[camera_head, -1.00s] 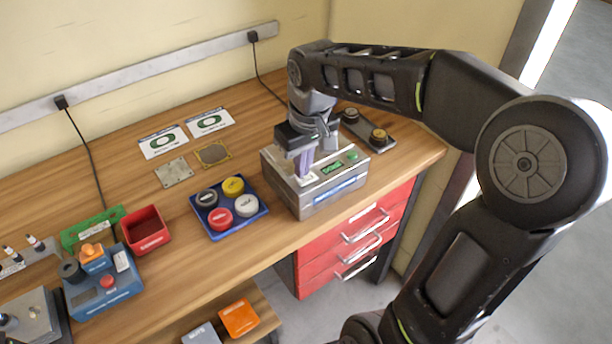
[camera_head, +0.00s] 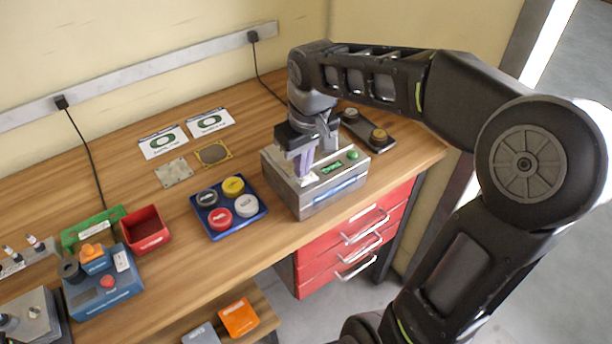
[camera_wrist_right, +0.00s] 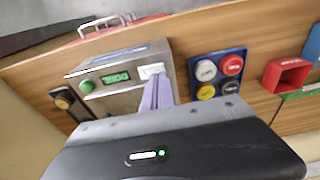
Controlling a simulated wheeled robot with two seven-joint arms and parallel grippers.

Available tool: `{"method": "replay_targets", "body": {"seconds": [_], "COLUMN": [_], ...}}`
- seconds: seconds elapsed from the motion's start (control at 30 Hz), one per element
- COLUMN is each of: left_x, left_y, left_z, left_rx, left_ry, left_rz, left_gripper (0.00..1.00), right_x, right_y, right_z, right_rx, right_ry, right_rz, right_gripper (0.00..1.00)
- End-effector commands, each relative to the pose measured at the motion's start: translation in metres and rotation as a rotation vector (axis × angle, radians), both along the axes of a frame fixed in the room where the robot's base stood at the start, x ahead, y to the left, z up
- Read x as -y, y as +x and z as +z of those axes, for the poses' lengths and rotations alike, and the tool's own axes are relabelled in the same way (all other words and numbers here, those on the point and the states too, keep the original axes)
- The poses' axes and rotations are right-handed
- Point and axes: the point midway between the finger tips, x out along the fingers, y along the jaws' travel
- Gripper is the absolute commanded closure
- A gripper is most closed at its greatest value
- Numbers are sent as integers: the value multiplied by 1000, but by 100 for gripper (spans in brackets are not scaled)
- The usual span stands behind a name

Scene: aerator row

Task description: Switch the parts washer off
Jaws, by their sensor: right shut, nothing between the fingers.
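The parts washer appears to be the silver metal box (camera_head: 316,195) near the right end of the bench. It has a green lit display (camera_head: 332,168), a round green button (camera_head: 352,155) and a blue label on its front. The display, seemingly reading "DONE", also shows in the wrist view (camera_wrist_right: 115,77). A white switch (camera_wrist_right: 152,70) sits on its top panel. My right gripper (camera_head: 304,175) is shut and empty, pointing down at the switch. In the wrist view its fingertips (camera_wrist_right: 157,82) are right at the switch; contact cannot be told. My left gripper is out of view.
A blue tray (camera_head: 222,232) with round coloured caps stands left of the washer. A dark plate with two knobs (camera_head: 367,132) lies behind it. A red bin (camera_head: 145,230) and a blue device (camera_head: 103,290) stand further left. Red drawers (camera_head: 352,240) are below.

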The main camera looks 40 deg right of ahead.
Motion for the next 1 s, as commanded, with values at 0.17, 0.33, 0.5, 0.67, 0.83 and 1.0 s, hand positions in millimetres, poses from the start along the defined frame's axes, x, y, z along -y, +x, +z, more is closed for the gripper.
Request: {"method": "replay_targets", "body": {"seconds": [0.17,0.33,0.5,0.67,0.83,1.0], "left_x": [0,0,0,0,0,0], "left_y": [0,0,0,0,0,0], "left_z": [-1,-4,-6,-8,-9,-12], "left_rx": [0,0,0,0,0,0], "left_ry": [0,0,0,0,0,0], "left_rz": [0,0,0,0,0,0], "left_gripper": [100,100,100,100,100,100], "right_x": [0,0,0,0,0,0], "right_y": [0,0,0,0,0,0], "right_z": [-2,-4,-7,-9,-12,-14], "right_rx": [0,0,0,0,0,0], "right_ry": [0,0,0,0,0,0], "right_rz": [0,0,0,0,0,0], "right_gripper": [100,100,100,100,100,100]}}
